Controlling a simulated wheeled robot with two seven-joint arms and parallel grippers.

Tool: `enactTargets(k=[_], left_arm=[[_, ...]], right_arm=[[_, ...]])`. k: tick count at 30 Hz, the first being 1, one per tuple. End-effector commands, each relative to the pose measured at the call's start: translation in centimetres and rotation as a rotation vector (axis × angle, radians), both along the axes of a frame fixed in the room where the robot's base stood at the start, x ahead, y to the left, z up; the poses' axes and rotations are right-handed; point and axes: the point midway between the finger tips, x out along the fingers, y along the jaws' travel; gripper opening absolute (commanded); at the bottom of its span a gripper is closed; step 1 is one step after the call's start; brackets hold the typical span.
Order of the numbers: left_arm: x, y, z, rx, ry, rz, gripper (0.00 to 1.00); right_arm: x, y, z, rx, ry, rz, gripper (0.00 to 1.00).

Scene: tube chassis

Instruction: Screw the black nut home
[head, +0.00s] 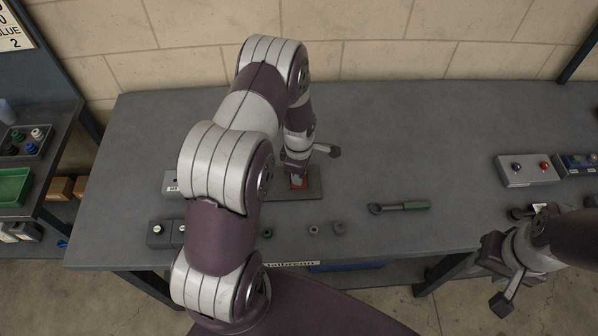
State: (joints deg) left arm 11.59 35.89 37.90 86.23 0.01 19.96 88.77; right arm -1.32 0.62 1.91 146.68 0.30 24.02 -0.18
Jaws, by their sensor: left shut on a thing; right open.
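My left gripper (297,174) points down over a dark flat plate (312,190) in the middle of the table. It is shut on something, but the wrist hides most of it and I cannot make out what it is. A small red patch (298,182) shows on the plate just below the fingers. Small dark grey ring-like parts lie in front of the plate: one at the left (267,232), one in the middle (313,229) and one at the right (339,227). I cannot tell which part is the black nut. My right gripper (490,252) is open by the front right edge, apart from these parts.
Grey boxes (160,234) stand at the left front. A side table with a green tray (14,187) is far left. The back right tabletop is clear.

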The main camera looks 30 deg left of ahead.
Motion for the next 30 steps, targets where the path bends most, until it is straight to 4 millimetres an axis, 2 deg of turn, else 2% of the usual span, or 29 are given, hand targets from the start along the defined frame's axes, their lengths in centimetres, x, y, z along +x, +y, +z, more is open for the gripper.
enactTargets(k=[3,10,16,19,26,30], left_arm=[[-0.03,-0.01,-0.05,0.000,0.001,-0.075,0.00],[-0.04,-0.01,-0.05,0.000,0.001,-0.098,0.00],[-0.05,-0.02,-0.09,0.000,0.001,-0.454,0.00],[-0.05,-0.02,-0.12,0.000,0.001,-0.524,0.00],[-0.06,-0.02,-0.13,0.000,0.001,-0.539,0.00],[-0.06,-0.02,-0.13,-0.001,0.002,-0.790,0.00]], right_arm=[[0.00,0.00,0.02,0.000,0.000,0.000,0.41],[0.00,0.00,0.03,0.000,0.000,0.000,0.41],[0.00,0.00,0.17,0.000,0.000,0.000,0.41],[0.00,0.00,0.17,0.000,0.000,0.000,0.41],[0.00,0.00,0.17,0.000,0.000,0.000,0.41],[0.00,0.00,0.28,0.000,0.000,0.000,0.41]])
